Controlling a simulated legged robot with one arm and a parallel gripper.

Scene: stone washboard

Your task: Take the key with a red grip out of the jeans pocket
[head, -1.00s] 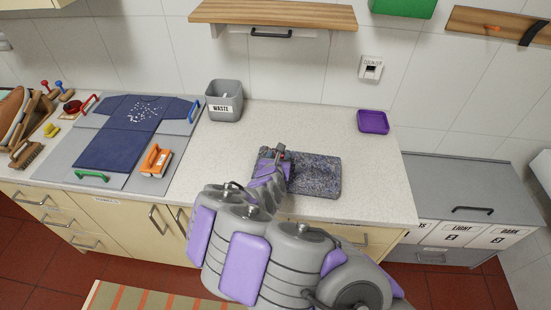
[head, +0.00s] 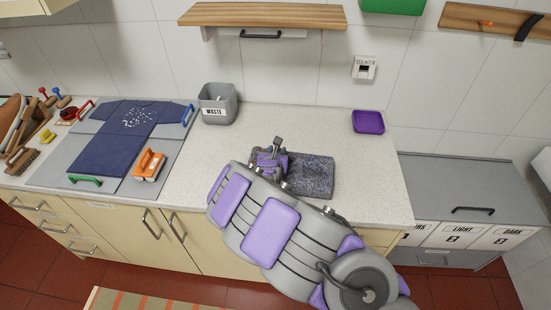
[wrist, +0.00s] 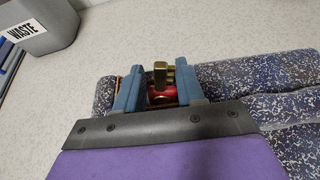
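The folded jeans (head: 312,176) are a speckled dark blue-grey bundle on the counter; they fill the right side of the wrist view (wrist: 280,75). My gripper (head: 275,148) is over their left end. In the wrist view, its two blue fingers (wrist: 161,88) stand either side of the key (wrist: 162,93), with the red grip filling the gap between them. The key's brass part (wrist: 160,72) shows just beyond the grip. The fingers look closed on the grip. The pocket opening is hidden, so I cannot tell whether the key is clear of it.
A grey waste bin (head: 219,103) stands at the back left of the jeans. A purple tray (head: 368,122) lies at the back right. The counter (head: 230,150) between is clear.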

